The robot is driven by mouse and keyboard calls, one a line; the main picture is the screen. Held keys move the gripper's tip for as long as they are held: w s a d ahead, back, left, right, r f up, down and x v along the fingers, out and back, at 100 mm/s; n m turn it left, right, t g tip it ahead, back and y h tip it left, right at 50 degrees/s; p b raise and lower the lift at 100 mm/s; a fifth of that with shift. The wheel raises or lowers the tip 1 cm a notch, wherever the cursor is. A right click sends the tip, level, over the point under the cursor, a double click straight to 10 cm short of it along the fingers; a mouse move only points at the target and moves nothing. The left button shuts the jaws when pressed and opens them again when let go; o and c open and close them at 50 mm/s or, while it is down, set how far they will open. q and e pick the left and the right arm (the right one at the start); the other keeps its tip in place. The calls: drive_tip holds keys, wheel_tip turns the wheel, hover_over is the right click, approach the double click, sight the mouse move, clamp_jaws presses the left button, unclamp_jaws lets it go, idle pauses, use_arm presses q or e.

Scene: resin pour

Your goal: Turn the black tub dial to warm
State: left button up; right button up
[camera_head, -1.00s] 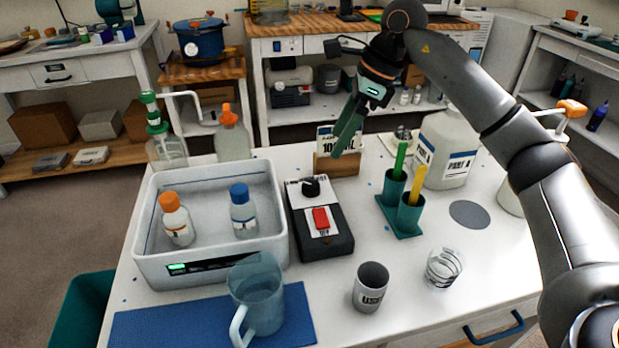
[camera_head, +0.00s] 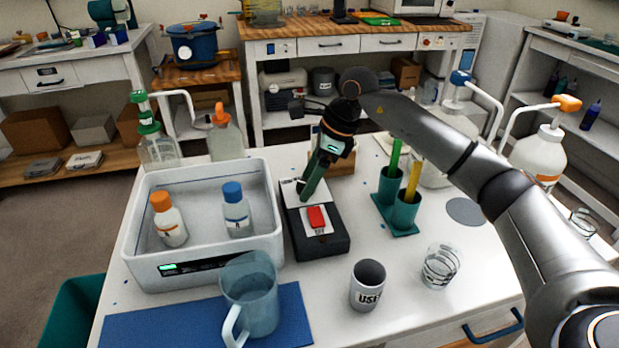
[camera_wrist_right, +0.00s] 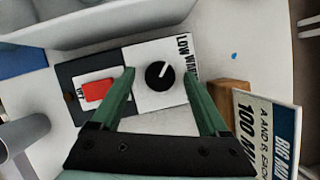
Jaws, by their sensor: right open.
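The black dial (camera_wrist_right: 159,75) sits on a white plate with "LOW" and "WARM" lettering, on the black control box (camera_head: 318,246) beside the white tub (camera_head: 205,265). Its white pointer line points toward the lettered side in the right wrist view. My right gripper (camera_head: 306,196) is over the dial end of the box and hides the dial in the head view. In the right wrist view its green fingers (camera_wrist_right: 160,80) are open, one on each side of the dial, with gaps between. I cannot tell their height above the plate. My left gripper is not in view.
A red switch (camera_head: 317,218) is on the same box. The tub holds two bottles, orange-capped and blue-capped. A wooden block with a "100" card (camera_wrist_right: 265,130) stands close to the right gripper. A pitcher (camera_head: 250,292), grey cup (camera_head: 368,285) and glass (camera_head: 440,266) stand in front.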

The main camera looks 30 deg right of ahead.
clamp_jaws()
idle(0.5)
drive_tip(key=shift+m, duration=0.6)
drive_tip(key=shift+r+m+t+p, duration=0.1)
drive_tip(key=shift+m+t+p, duration=0.3)
drive_tip(key=shift+m, duration=0.2)
drive_tip(key=m, duration=0.1)
drive_tip(key=m+h, duration=0.1)
drive_tip(key=m, duration=0.1)
drive_tip(key=shift+s+a+t+h, duration=0.2)
drive_tip(key=shift+t+h, duration=0.1)
drive_tip(key=shift+t, duration=0.1)
drive_tip(key=shift+a+m+t+h, duration=0.1)
drive_tip(key=shift+m+t+h, duration=0.4)
drive_tip(key=shift+m, duration=1.6)
drive_tip(key=shift+h, duration=0.3)
